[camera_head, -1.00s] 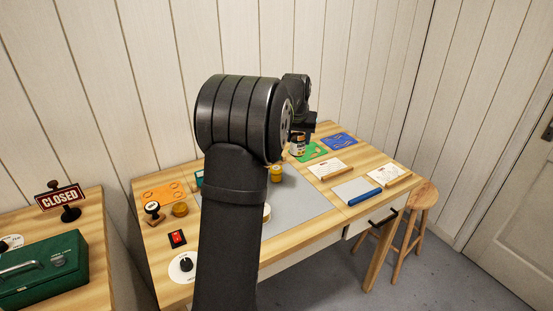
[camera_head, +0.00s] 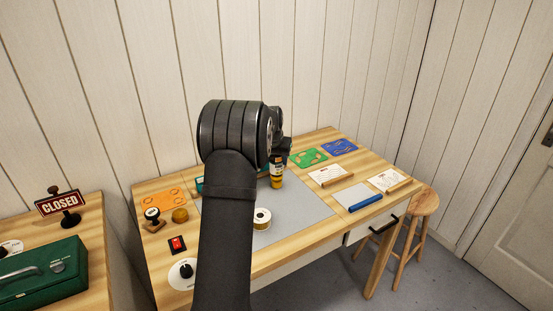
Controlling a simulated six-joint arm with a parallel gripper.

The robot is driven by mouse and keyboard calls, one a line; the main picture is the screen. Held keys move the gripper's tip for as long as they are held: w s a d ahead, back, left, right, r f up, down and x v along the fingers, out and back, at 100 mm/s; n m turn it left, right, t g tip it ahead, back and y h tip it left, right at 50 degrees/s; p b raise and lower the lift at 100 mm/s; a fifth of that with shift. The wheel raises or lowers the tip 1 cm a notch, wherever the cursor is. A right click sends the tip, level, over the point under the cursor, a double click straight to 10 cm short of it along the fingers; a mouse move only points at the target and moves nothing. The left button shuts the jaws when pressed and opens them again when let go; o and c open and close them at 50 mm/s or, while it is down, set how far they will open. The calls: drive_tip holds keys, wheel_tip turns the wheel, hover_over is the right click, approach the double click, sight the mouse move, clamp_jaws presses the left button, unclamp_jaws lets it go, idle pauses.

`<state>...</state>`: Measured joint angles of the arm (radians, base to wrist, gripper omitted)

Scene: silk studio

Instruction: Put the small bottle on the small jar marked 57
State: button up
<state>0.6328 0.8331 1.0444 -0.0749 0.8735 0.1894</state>
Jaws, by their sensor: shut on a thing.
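My gripper (camera_head: 281,154) is shut on the small bottle, which has a dark upper part and a pale label band (camera_head: 277,170). My arm hides most of the gripper. The bottle is upright over a small yellow jar (camera_head: 277,183) on the grey mat (camera_head: 300,205). The bottle's bottom lines up with the jar's top in this view. I cannot tell whether they touch. The number on the jar is too small to read.
A white-faced spool (camera_head: 262,218) stands on the mat in front of the jar. Another amber jar (camera_head: 180,215) and a stamp (camera_head: 153,217) are at the left. Green (camera_head: 308,157) and blue (camera_head: 340,146) mats, cards and a blue roll (camera_head: 366,202) lie to the right.

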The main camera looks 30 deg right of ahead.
drive_tip(key=o, duration=1)
drive_tip(key=shift+f, duration=0.15)
drive_tip(key=shift+o, duration=0.2)
drive_tip(key=shift+s+r, duration=0.1)
drive_tip(key=shift+r, duration=0.35)
drive_tip(key=v, duration=1.1)
drive_tip(key=shift+a+r, duration=0.15)
